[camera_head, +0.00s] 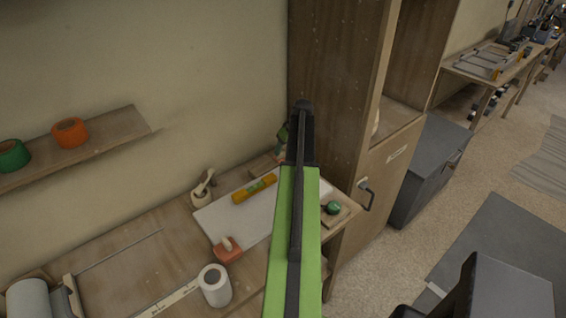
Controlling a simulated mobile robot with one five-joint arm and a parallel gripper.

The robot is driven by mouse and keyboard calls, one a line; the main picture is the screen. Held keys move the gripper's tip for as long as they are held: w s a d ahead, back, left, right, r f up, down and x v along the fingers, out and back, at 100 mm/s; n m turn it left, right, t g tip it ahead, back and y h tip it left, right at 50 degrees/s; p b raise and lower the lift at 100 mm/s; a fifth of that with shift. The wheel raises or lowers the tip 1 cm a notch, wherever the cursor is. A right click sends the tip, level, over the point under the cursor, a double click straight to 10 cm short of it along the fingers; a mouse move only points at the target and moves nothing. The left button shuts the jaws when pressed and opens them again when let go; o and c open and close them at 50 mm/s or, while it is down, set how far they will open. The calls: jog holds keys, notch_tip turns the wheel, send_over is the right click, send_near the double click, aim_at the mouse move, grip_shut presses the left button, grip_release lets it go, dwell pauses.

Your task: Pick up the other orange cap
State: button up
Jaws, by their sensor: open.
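I cannot make out any orange cap for certain in the head view. The orange things that show are a roll of tape (70,132) on the wall shelf, a yellow-orange spirit level (254,188) on the white board, and an orange block with a pale knob (228,252) at the board's front edge. My green and black arm reaches up over the right part of the bench and hides what lies behind it. My gripper does not show; it seems hidden beyond the arm's dark far end.
The wooden bench (125,255) holds a white board (218,218), a mortar with pestle (202,190) and a white roll (214,285). A small green object (333,207) sits at the bench's right end. A tall wooden cabinet (330,70) stands close behind.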

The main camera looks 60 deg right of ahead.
aim_at(282, 154)
jog(key=b+x, duration=0.3)
jog(key=x, duration=0.1)
jog(key=shift+w+d+f, duration=0.1)
jog(key=shift+d+f, duration=0.05)
jog(key=shift+f, duration=0.05)
jog(key=shift+r, duration=0.2)
grip_shut()
